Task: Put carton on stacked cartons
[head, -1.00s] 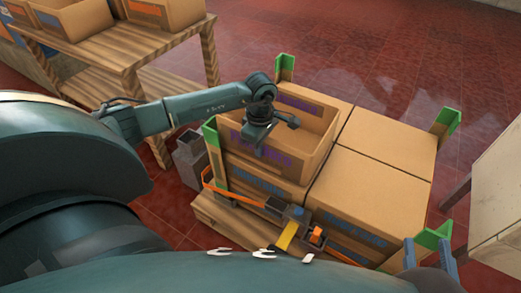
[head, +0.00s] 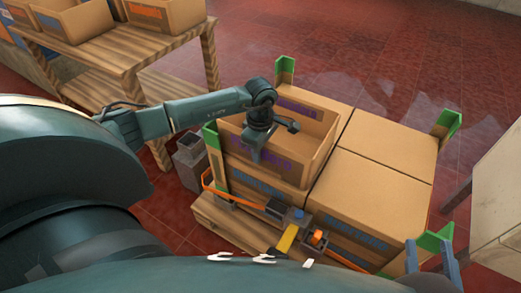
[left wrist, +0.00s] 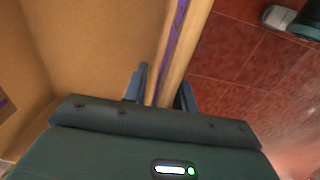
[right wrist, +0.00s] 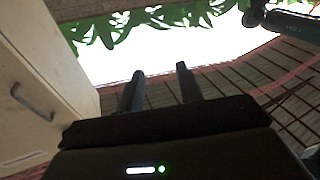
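My left gripper (head: 270,142) is at the open carton's near wall. In the left wrist view, its fingers (left wrist: 163,90) stand apart, one on each side of the carton wall (left wrist: 172,45), with a gap showing. My right gripper (head: 431,258) is open and empty at the pallet's front-right corner; its fingers are apart in the right wrist view (right wrist: 160,88).
Closed cartons (head: 385,150) fill the pallet's right side. Green-topped corner posts (head: 447,122) stand around the stack. An orange strap with a buckle (head: 290,236) lies along the front. A wooden table (head: 130,50) with open cartons is at back left, a pale cabinet (head: 500,180) at right.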

